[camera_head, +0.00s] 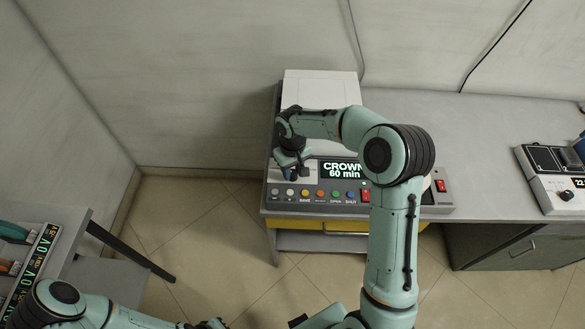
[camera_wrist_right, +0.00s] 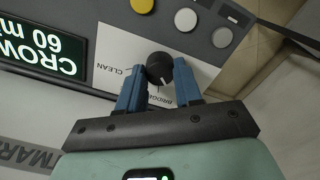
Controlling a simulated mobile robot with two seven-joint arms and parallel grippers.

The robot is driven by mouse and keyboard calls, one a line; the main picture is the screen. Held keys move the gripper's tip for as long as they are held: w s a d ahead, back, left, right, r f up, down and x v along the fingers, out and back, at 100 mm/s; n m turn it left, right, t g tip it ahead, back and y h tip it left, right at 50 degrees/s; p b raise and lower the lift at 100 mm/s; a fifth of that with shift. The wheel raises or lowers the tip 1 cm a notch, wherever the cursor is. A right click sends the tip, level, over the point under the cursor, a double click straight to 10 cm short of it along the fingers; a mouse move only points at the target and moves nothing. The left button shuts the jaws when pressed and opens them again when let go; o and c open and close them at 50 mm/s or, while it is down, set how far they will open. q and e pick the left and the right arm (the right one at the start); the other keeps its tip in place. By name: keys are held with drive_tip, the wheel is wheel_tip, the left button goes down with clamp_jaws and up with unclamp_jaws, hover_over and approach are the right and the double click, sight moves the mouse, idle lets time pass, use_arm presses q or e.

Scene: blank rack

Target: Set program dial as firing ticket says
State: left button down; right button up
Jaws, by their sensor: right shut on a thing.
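The program dial (camera_wrist_right: 159,67) is a dark round knob with a white pointer line, on a pale panel printed CLEAN and BRIDGE. The line points roughly towards the BRIDGE lettering in the right wrist view. My right gripper (camera_wrist_right: 160,76) has its two blue fingers on either side of the dial and is shut on it. In the head view my right gripper (camera_head: 291,167) is at the left of the furnace front. The display (camera_head: 342,170) reads CROWN 60 min. My left gripper (camera_head: 208,324) is at the bottom edge, mostly cut off. I cannot make out a firing ticket.
A row of coloured buttons (camera_head: 320,194) runs below the display, with red switches (camera_head: 440,185) to the right. Another device with a dial (camera_head: 566,195) stands at the far right of the bench (camera_head: 480,140). A rack with strips reading OV (camera_head: 35,265) is at left.

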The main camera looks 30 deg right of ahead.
sight(293, 173)
use_arm(q)
drive_tip(key=shift+w+r, duration=0.2)
drive_tip(key=shift+r, duration=0.05)
use_arm(e)
drive_tip(key=shift+n, duration=1.2)
drive_tip(key=o, duration=1)
drive_tip(key=shift+o, duration=0.2)
drive_tip(key=shift+r, duration=0.1)
use_arm(q)
drive_tip(key=shift+w+r+p, duration=0.65)
drive_tip(key=shift+w+r, duration=0.05)
use_arm(e)
wheel_tip(293, 173, up, 13)
